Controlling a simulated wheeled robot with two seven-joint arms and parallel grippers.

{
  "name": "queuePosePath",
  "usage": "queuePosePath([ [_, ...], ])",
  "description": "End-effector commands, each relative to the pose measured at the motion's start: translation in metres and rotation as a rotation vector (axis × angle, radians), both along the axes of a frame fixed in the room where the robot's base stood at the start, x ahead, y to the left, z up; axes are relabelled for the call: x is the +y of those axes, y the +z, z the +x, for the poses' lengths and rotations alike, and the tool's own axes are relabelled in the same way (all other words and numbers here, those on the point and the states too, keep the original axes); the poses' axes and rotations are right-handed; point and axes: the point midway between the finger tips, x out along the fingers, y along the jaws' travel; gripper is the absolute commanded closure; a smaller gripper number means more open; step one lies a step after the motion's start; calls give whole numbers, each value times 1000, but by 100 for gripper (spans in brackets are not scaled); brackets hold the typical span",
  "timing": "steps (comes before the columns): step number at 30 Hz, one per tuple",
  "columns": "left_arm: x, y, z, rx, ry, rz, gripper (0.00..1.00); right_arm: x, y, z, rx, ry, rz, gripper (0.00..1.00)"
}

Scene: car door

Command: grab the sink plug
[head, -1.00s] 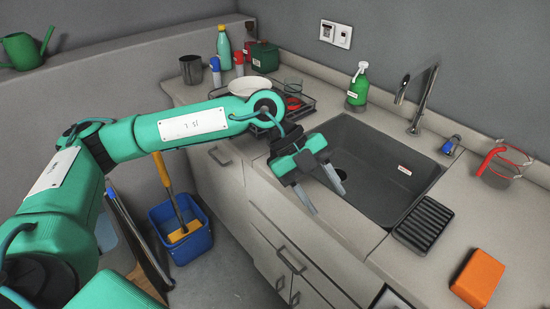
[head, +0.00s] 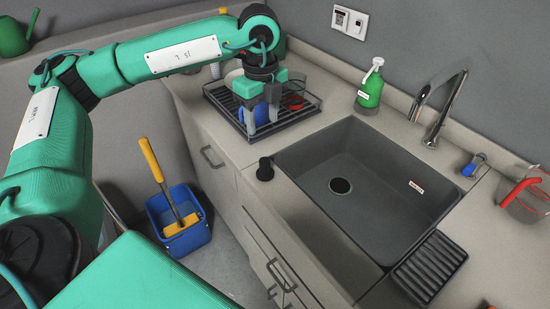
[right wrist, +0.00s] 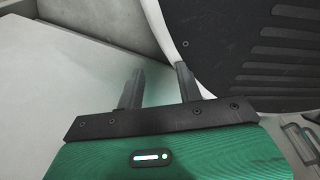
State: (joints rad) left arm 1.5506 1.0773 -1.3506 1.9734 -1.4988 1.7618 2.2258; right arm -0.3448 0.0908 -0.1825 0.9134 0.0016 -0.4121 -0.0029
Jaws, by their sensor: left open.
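A small black cylindrical piece, which looks like the sink plug (head: 265,169), stands on the counter at the left rim of the dark sink (head: 420,200). The round drain (head: 340,186) in the sink floor is uncovered. My left gripper (head: 262,120) points down over the dish rack, behind the plug and apart from it. Its fingers are spread, with a blue item partly hidden behind them. My right gripper (right wrist: 158,72) shows only in the right wrist view, with its fingers apart and nothing between them.
A dish rack (head: 305,114) holds dishes. A green soap bottle (head: 370,88), a tap (head: 442,110) and a ribbed black tray (head: 430,268) stand around the sink. A blue bucket (head: 180,232) is on the floor. The counter around the plug is clear.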

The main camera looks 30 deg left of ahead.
Motion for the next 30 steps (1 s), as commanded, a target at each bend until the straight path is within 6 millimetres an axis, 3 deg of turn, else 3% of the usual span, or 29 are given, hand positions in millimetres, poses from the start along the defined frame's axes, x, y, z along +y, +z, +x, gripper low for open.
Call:
queuePosePath([
  [12,0,-71,-1,3,1,2,49,-1,2,-10,8,1,-1,64],
  [20,-2,-89,-3,4,-1,2,49,-2,4,-13,10,2,-1,64],
  [30,-9,-132,-9,2,0,0,49,-6,5,-34,27,4,-5,64],
])
